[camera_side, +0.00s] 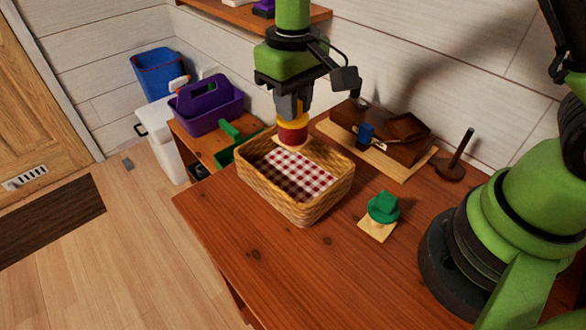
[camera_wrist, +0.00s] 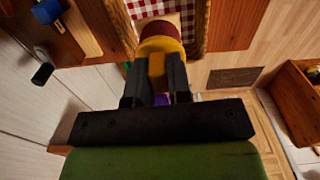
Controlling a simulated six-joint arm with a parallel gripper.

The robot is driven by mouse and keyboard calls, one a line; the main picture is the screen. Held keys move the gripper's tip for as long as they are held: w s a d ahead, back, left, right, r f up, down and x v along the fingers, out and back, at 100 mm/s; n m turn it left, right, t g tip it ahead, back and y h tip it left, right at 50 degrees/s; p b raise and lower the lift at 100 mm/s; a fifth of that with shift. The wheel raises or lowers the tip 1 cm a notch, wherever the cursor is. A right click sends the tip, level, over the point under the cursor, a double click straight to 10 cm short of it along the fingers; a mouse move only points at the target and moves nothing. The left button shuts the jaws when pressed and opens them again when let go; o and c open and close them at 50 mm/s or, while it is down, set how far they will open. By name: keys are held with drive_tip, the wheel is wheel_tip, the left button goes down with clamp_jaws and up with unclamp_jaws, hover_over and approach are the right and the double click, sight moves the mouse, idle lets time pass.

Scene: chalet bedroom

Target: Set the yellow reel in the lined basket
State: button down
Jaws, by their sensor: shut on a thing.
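The yellow reel (camera_side: 293,121) has a yellow top and a dark red middle band. My gripper (camera_side: 293,104) points down and is shut on the reel's top. In the side view the reel is over the back part of the lined basket (camera_side: 318,207), a wicker basket with a red and white checked cloth inside. Whether the reel touches the cloth I cannot tell. In the wrist view the reel (camera_wrist: 160,45) is between the fingers (camera_wrist: 158,72), with the basket's checked lining (camera_wrist: 188,8) beyond it.
A green object on a small wooden board (camera_side: 377,230) lies right of the basket. Behind are a brown wooden box (camera_side: 395,140), a blue item (camera_side: 366,133) and a dark upright peg (camera_side: 457,160). A purple caddy (camera_side: 207,108) stands back left. The table front is clear.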

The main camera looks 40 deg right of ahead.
sight(293, 137)
wheel_tip(293, 137, down, 9)
drive_tip(key=shift+f, duration=0.1)
idle(0.3)
drive_tip(key=shift+f, duration=0.15)
drive_tip(key=c, duration=1.1)
unclamp_jaws()
drive_tip(key=shift+o, duration=0.2)
